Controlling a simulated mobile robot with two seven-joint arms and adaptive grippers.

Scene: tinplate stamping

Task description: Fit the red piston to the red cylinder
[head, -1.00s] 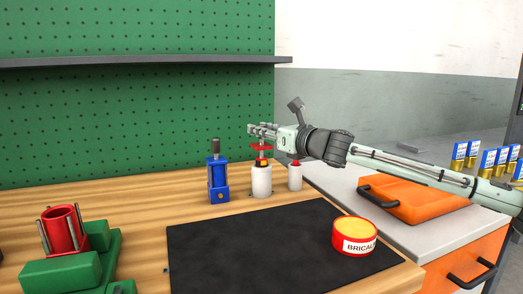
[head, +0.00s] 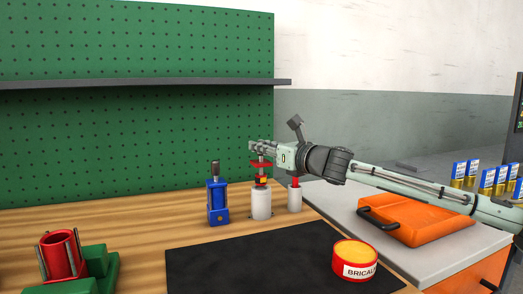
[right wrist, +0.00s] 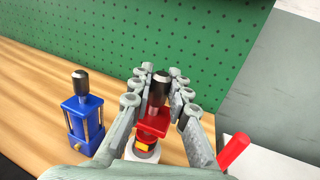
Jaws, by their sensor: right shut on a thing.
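The red piston (right wrist: 154,122) has a black knob on top, a red plate and a yellow band lower down. My right gripper (right wrist: 157,88) is shut on it, with its fingers on either side of the knob and rod. In the head view my right gripper (head: 262,148) holds the piston (head: 261,164) upright over a white stand (head: 261,204); I cannot tell whether its lower end is clear of the stand. The red cylinder (head: 62,256), an open-topped sleeve with metal rods, stands in a green fixture (head: 97,262) at lower left. My left gripper is out of view.
A blue cylinder unit (head: 217,203) stands left of the white stand. A second white stand (head: 295,201) with a red rod is on its right. A black mat (head: 245,262) and a red-yellow tin (head: 354,258) lie in front. A shelf (head: 140,84) runs behind.

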